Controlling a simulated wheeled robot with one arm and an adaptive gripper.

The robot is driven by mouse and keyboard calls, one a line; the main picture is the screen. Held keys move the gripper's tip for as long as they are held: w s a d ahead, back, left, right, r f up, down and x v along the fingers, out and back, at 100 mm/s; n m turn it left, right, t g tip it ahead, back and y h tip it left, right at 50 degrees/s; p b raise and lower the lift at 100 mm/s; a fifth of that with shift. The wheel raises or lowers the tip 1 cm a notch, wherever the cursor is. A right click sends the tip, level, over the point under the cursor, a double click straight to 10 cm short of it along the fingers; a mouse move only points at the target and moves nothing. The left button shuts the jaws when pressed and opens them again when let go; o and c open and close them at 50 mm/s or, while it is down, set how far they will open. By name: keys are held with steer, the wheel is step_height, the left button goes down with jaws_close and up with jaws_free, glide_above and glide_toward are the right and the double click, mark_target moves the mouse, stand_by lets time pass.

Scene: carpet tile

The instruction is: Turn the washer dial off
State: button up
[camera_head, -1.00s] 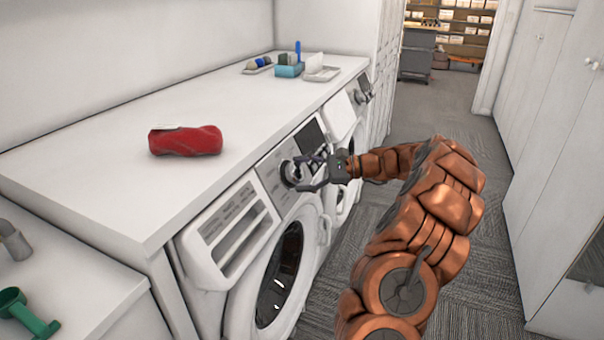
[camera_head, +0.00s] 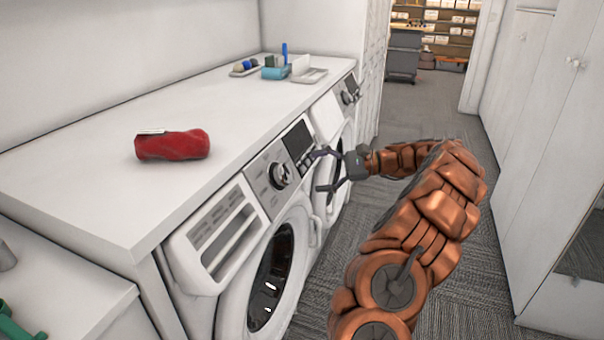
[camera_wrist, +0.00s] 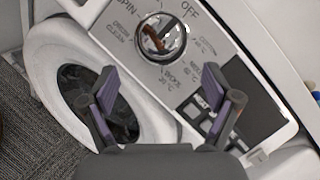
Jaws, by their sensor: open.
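The washer dial (camera_head: 280,174) is a round silver knob on the near washer's control panel (camera_head: 262,190). In the wrist view the dial (camera_wrist: 162,37) sits near the top, with printed labels around it and "OFF" at its upper right. I cannot tell surely which label it points to. My gripper (camera_head: 320,170) is open and empty, to the right of the dial and apart from it, in front of the panel's display end. In the wrist view the gripper's fingers (camera_wrist: 172,84) are spread below the dial, over the panel's lower edge and buttons.
A red wrapped bundle (camera_head: 172,145) lies on the white countertop (camera_head: 90,185). A tray and small blue items (camera_head: 276,70) stand at the counter's far end. A second washer (camera_head: 330,115) stands beyond the near one. The carpeted aisle (camera_head: 410,125) on the right is clear.

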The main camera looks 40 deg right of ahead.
steer(key=shift+v, duration=2.3)
